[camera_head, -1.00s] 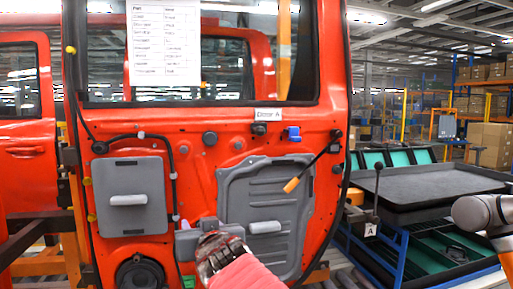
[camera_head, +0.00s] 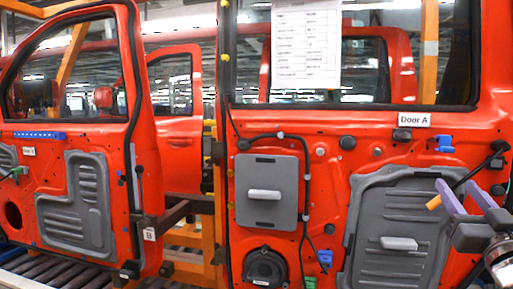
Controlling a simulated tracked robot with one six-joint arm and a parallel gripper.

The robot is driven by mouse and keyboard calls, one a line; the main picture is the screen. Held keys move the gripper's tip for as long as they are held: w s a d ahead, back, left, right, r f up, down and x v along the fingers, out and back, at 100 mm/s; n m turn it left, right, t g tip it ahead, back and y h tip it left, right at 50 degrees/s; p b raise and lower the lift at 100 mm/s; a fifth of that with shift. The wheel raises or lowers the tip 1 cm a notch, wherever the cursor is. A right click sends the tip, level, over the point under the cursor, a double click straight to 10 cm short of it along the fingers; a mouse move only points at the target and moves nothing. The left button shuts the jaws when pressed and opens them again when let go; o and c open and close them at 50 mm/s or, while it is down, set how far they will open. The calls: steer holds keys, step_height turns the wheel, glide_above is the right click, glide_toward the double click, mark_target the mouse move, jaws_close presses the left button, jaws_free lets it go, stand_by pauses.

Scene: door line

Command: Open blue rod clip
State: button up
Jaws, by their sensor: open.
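A small blue clip (camera_head: 445,143) sits on the red panel of Door A (camera_head: 335,165), right of the "Door A" label. A second blue clip (camera_head: 325,258) is low on the door near a black cable. My gripper (camera_head: 460,187) is at the right edge with two purple fingers spread apart. It is open and appears empty. Its fingers overlap the rod in the picture; I cannot tell whether they touch it.
Door A carries a grey panel with a pale handle (camera_head: 265,194), a large grey cover (camera_head: 385,262) and a round black speaker (camera_head: 265,267). A second red door (camera_head: 125,175) stands at the left beside an orange post (camera_head: 209,200). Rollers (camera_head: 60,276) run below it.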

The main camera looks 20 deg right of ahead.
mark_target(449, 152)
steer(key=s, duration=0.2)
steer(key=s+d, duration=0.1)
steer(key=shift+s+r+h, duration=0.25)
steer(key=shift+r+h, duration=0.05)
steer(key=shift+w+d, duration=0.1)
steer(key=shift+w, duration=0.05)
steer(key=x, duration=1.3)
steer(key=shift+w+d+r, duration=0.1)
steer(key=shift+w+r, duration=0.1)
steer(key=shift+r, duration=0.1)
steer(key=shift+c, duration=0.3)
steer(key=c, duration=0.9)
steer(key=shift+a, duration=0.2)
steer(key=shift+c, duration=0.5)
steer(key=shift+d, duration=0.1)
